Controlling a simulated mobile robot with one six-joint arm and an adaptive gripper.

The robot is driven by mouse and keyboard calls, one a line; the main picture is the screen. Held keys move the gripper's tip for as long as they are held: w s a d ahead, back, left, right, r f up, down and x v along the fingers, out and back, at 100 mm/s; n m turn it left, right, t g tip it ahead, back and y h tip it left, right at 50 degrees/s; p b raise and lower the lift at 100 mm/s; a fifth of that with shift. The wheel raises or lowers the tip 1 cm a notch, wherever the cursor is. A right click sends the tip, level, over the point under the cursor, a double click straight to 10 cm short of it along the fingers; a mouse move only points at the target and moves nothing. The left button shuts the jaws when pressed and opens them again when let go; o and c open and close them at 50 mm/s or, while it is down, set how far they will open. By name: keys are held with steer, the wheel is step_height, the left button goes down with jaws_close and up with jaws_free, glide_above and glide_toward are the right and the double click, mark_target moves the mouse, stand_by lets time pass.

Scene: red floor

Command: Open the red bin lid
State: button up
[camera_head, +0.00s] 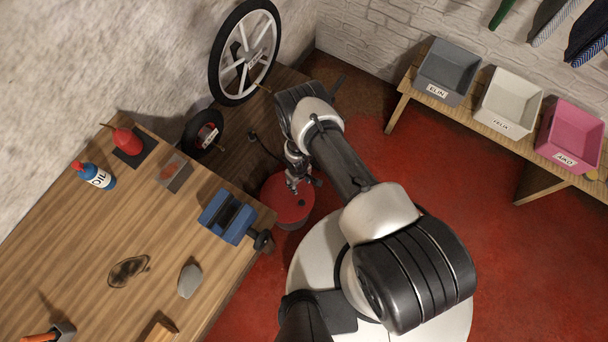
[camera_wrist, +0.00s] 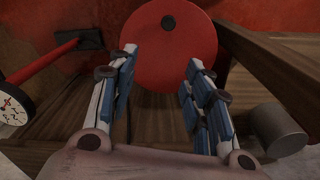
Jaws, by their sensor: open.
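The red bin (camera_head: 287,213) stands on the floor beside the workbench in the head view, its round lid partly covered by my gripper. The red lid (camera_wrist: 168,70) shows as a flat disc in the wrist view, with a small dark round spot near its far part. It looks closed. My gripper (camera_wrist: 162,56) is open and empty, its two blue-padded fingers spread on either side of the lid's near part in the picture. In the head view my gripper (camera_head: 299,182) is over the bin. I cannot tell whether the fingers touch the lid.
The wooden workbench (camera_head: 95,240) lies left of the bin, with a blue vise (camera_head: 228,216) at its near corner. A spoked wheel (camera_head: 245,55) is at the wall. Grey, white and pink boxes stand on a bench (camera_head: 398,92) at right. Red floor (camera_head: 500,245) is clear there.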

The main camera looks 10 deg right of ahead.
mark_target(301, 202)
steer(key=f+b, duration=0.5)
steer(key=f, duration=0.1)
steer(key=s+f+b, duration=0.1)
steer(key=f+b, duration=0.5)
steer(key=f, duration=0.1)
steer(key=s+f+b, duration=0.1)
steer(key=f+b, duration=0.5)
steer(key=shift+s+d+f, duration=0.15)
steer(key=shift+d+f, duration=0.05)
steer(key=shift+f, duration=0.05)
steer(key=shift+c, duration=0.3)
jaws_close()
